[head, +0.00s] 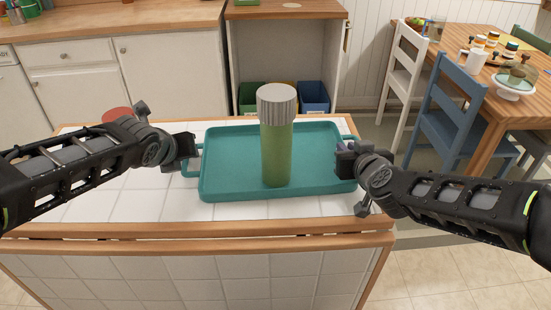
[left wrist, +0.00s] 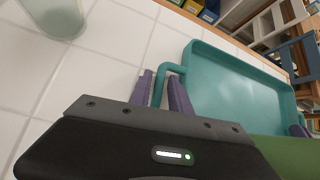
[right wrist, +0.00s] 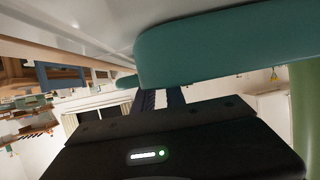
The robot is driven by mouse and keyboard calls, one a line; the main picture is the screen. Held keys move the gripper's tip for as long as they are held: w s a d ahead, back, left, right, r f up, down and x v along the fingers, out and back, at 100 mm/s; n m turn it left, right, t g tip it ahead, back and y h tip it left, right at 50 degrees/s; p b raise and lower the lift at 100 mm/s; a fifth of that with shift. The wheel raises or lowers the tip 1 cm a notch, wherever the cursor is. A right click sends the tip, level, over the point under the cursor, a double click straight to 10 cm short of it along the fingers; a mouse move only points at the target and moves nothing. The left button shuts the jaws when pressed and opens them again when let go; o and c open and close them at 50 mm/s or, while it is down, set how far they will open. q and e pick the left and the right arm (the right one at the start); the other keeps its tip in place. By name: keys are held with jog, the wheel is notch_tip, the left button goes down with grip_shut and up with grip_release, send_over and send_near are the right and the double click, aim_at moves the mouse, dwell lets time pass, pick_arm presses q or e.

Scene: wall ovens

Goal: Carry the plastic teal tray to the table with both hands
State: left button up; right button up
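The teal tray (head: 222,185) lies on the white tiled counter, with a tall green jar (head: 276,155) with a grey lid standing on it. My left gripper (head: 195,150) is at the tray's left handle. In the left wrist view its purple fingers (left wrist: 162,92) are apart on either side of the teal handle (left wrist: 172,68). My right gripper (head: 345,150) is at the tray's right end, where the handle is mostly hidden. In the right wrist view its fingers (right wrist: 161,98) are beside the tray wall (right wrist: 210,45), with a narrow gap between them. Their hold on the handle is unclear.
A red round object (head: 117,114) sits behind my left arm. Cabinets line the back.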

pick_arm(q)
grip_shut()
dwell(1.4)
